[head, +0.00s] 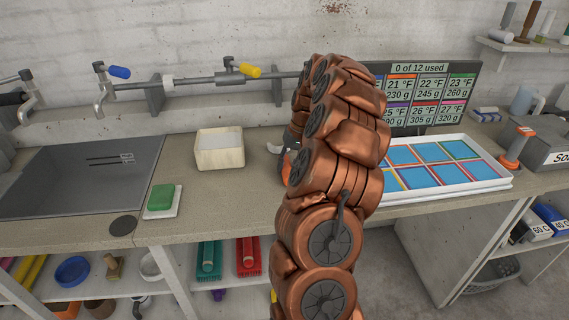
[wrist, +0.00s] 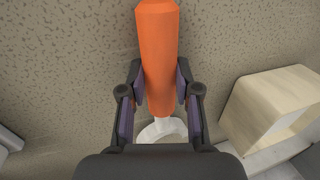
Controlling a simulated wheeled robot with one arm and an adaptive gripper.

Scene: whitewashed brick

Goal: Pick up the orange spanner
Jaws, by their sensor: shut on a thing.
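The orange spanner (wrist: 158,45) has a thick orange handle that runs down the middle of the wrist view, with a pale open-jaw head (wrist: 160,130) at its lower end. My gripper (wrist: 160,88) is shut on the handle, one dark finger with a purple pad on each side. I cannot tell whether the spanner touches the speckled worktop behind it. In the head view my copper arm hides most of the gripper and spanner; a pale curved tip (head: 275,148) shows just left of the arm.
A cream box (head: 219,150) stands left of my gripper; it is close on the right in the wrist view (wrist: 270,100). A green sponge (head: 161,197) and sink lie further left. A white tray (head: 450,189) with blue cells is right of my arm. A wall pipe with taps runs behind.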

